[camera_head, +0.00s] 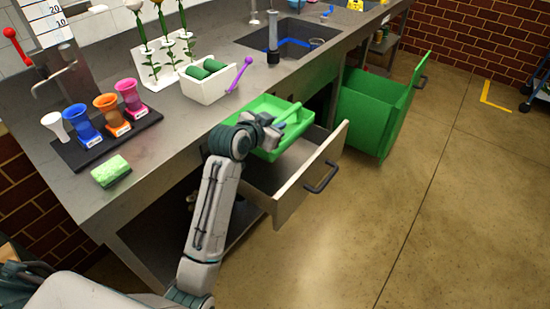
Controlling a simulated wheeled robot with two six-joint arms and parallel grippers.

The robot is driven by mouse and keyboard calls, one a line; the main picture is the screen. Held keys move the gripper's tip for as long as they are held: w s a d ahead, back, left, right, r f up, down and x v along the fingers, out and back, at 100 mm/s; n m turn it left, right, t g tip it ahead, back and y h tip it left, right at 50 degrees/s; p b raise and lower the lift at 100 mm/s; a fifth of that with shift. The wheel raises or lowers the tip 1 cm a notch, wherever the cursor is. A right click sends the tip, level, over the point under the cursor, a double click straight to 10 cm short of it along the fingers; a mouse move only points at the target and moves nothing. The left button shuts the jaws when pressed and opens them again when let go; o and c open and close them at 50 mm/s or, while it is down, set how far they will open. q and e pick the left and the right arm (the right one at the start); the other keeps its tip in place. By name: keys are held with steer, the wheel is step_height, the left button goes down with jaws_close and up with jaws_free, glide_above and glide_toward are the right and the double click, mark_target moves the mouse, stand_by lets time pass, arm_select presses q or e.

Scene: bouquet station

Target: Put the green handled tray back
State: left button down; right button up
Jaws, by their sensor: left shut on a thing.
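The green handled tray (264,104) shows at the counter's front edge, over the open drawer (300,182). It has a raised bar handle (290,114). My left gripper (277,124) is at the tray and shut on it, with the arm covering the tray's near left part. I cannot tell whether the tray's underside touches the drawer or hangs above it. The drawer is pulled out, with a dark handle on its front. My right gripper is not in view.
A green bin (368,112) stands open right of the drawer. On the counter are a sponge (110,171), a dark rack (108,138) with coloured cups, a white box (208,84) with green rolls, and a purple tool (240,75).

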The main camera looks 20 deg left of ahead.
arm_select(q)
step_height(320, 180, down, 8)
steer(key=shift+f, duration=0.1)
step_height(320, 180, down, 4)
steer(key=shift+f+p, duration=0.15)
steer(key=shift+p, duration=0.3)
steer(key=shift+f, duration=0.25)
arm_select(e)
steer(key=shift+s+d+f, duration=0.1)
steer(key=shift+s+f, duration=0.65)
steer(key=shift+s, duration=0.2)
arm_select(q)
steer(key=c, duration=1.4)
jaws_free()
steer(key=shift+o, duration=0.2)
steer(key=shift+f, duration=0.15)
